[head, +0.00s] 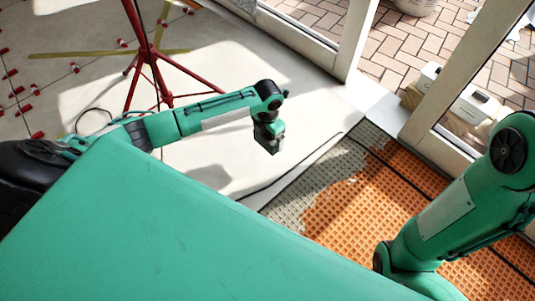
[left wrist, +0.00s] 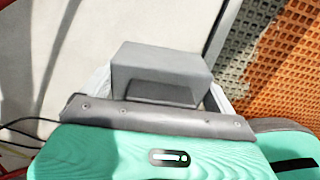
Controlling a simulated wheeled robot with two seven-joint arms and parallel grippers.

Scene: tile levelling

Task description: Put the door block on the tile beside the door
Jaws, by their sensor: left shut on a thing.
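My left gripper (head: 268,134) hangs from my left arm above the pale tiled floor (head: 225,160), short of the doorway. It is shut on a grey block, which I take for the door block (head: 273,147). In the left wrist view the door block (left wrist: 160,75) sits between the fingers, which are mostly hidden. The block appears held above the floor, apart from it. The door frame (head: 357,40) stands beyond it, at the upper right. Pale tile (head: 320,95) lies beside the door. My right arm shows at the right, but its gripper is out of view.
An orange mat (head: 385,200), partly covered with grey mortar (head: 335,165), lies right of the tile edge. A red tripod (head: 147,50) stands at the upper left near several red levelling pieces (head: 35,92). White boxes (head: 470,100) stand by the door frame. Brick paving (head: 410,45) lies outside.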

